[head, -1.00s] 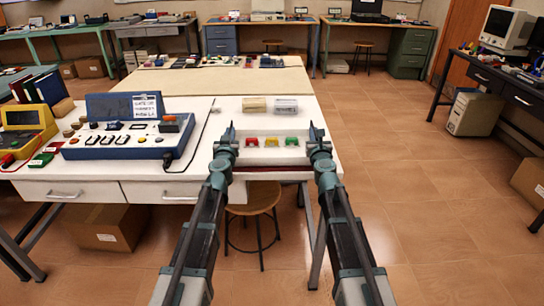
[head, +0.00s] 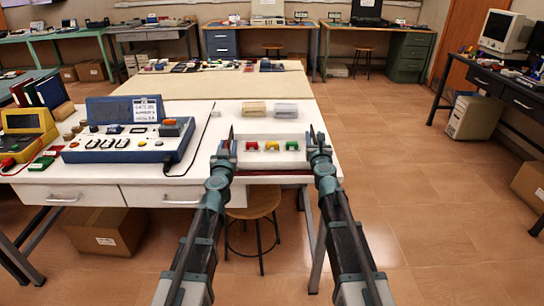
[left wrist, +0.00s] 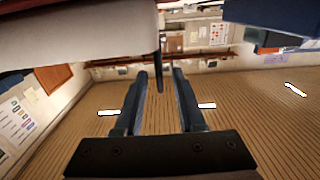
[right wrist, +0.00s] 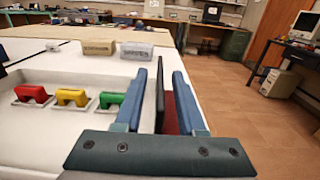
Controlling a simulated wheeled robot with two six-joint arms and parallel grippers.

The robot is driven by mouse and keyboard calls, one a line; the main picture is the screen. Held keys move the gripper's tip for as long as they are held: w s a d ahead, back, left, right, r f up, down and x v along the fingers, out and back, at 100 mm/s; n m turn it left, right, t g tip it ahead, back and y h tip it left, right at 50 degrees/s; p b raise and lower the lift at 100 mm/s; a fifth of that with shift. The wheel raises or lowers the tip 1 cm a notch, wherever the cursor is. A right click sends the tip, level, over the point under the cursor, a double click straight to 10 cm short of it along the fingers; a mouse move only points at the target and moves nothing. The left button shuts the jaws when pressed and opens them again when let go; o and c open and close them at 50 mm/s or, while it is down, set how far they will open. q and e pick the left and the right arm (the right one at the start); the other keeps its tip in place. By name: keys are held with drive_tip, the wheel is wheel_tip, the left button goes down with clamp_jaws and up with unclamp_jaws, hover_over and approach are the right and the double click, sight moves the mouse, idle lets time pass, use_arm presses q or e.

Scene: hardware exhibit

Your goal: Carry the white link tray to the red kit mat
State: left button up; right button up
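The white link tray (head: 270,159) is at the front right of the white table, with red, yellow and green links in it. Dark red, seemingly the red kit mat (head: 272,180), shows just below the tray's front. Whether the tray rests on it or hangs above is unclear. My left gripper (head: 231,138) is at the tray's left end. In the left wrist view its fingers (left wrist: 160,85) stand apart around a thin dark upright piece. My right gripper (head: 312,138) is at the right end. In the right wrist view its fingers (right wrist: 162,80) also stand apart around a dark upright piece.
A blue kit box (head: 130,143) with an open lid stands left on the table, beside a yellow instrument (head: 26,130). Two small boxes (head: 272,109) stand behind the tray. A stool (head: 253,206) is under the table. The floor to the right (head: 405,190) is clear.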

use_arm(q)
drive_tip(key=s, duration=0.6)
drive_tip(key=shift+s, duration=0.25)
use_arm(e)
drive_tip(key=shift+s, duration=0.15)
drive_tip(key=s, duration=1.1)
drive_tip(key=shift+s, duration=0.35)
drive_tip(key=shift+d, duration=0.1)
